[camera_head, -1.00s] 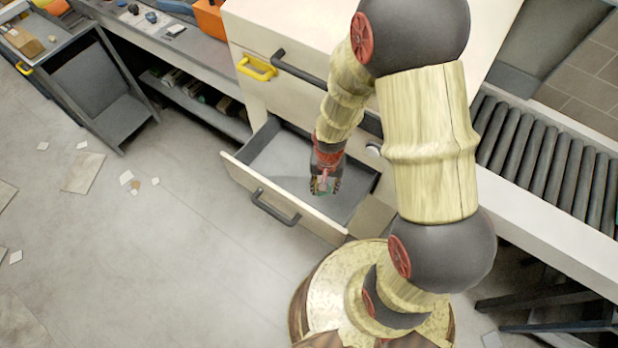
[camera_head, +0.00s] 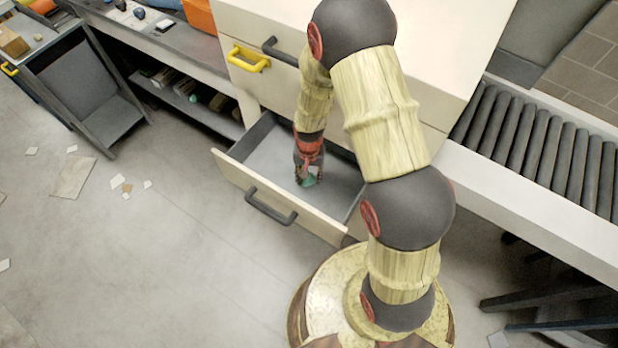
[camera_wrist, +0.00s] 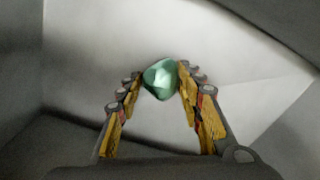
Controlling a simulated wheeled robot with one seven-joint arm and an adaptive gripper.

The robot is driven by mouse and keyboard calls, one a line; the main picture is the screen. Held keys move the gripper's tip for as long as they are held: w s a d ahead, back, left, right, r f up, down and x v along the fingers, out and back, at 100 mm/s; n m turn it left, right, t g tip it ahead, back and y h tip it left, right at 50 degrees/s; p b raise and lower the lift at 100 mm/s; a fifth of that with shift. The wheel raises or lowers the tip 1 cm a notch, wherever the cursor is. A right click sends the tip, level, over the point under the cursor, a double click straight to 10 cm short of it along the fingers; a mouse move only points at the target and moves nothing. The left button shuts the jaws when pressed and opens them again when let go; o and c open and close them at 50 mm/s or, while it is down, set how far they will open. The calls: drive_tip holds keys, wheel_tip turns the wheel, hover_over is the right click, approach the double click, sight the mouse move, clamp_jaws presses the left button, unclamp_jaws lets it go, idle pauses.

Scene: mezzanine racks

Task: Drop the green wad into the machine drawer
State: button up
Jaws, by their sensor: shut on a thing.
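The green wad (camera_wrist: 160,79) is held between the two fingertips of my gripper (camera_wrist: 161,84) in the wrist view. In the head view my gripper (camera_head: 307,178) points down inside the open machine drawer (camera_head: 232,172), and a bit of green shows at its tips. The drawer is pulled out from the cream machine cabinet (camera_head: 290,88) and has a grey inside and a dark front handle (camera_head: 270,206). The drawer looks empty around my gripper. I cannot tell whether the wad touches the drawer floor.
A roller conveyor (camera_head: 540,150) runs along the right. A grey bench (camera_head: 175,40) with small items and an orange bin (camera_head: 200,14) stands at the back left. A yellow handle (camera_head: 249,59) is on the cabinet above the drawer. Open floor with scattered tiles lies at left.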

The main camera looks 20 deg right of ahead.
drive_tip(key=shift+r, duration=0.1)
drive_tip(key=shift+f, duration=0.4)
drive_tip(key=shift+w+f, duration=0.1)
drive_tip(key=shift+f, duration=0.1)
drive_tip(key=o, duration=0.8)
